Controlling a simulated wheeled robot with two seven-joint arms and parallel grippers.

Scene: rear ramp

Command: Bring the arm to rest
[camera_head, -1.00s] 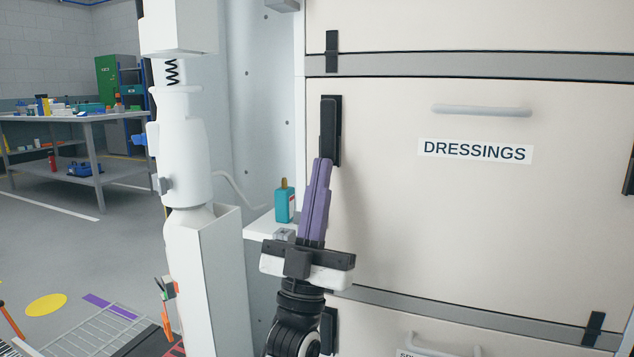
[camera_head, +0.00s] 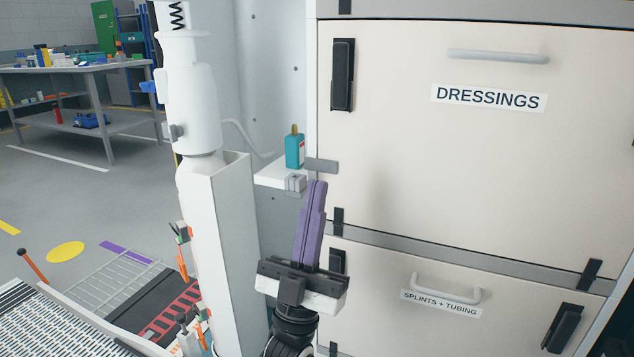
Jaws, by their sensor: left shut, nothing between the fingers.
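My left gripper (camera_head: 316,186) has purple fingers pressed together with nothing between them. It points up in front of the cabinet, beside the left edge of the DRESSINGS door (camera_head: 420,150). Its fingertips are below the black latch (camera_head: 343,75) and apart from it in the picture. The DRESSINGS door looks closed. My right gripper is not in view.
A small white shelf (camera_head: 268,178) with a teal bottle (camera_head: 295,150) stands just left of the fingertips. A white post (camera_head: 222,240) rises further left. The SPLINTS + TUBING door (camera_head: 400,270) is below. A workbench (camera_head: 75,70) stands at the back left over open floor.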

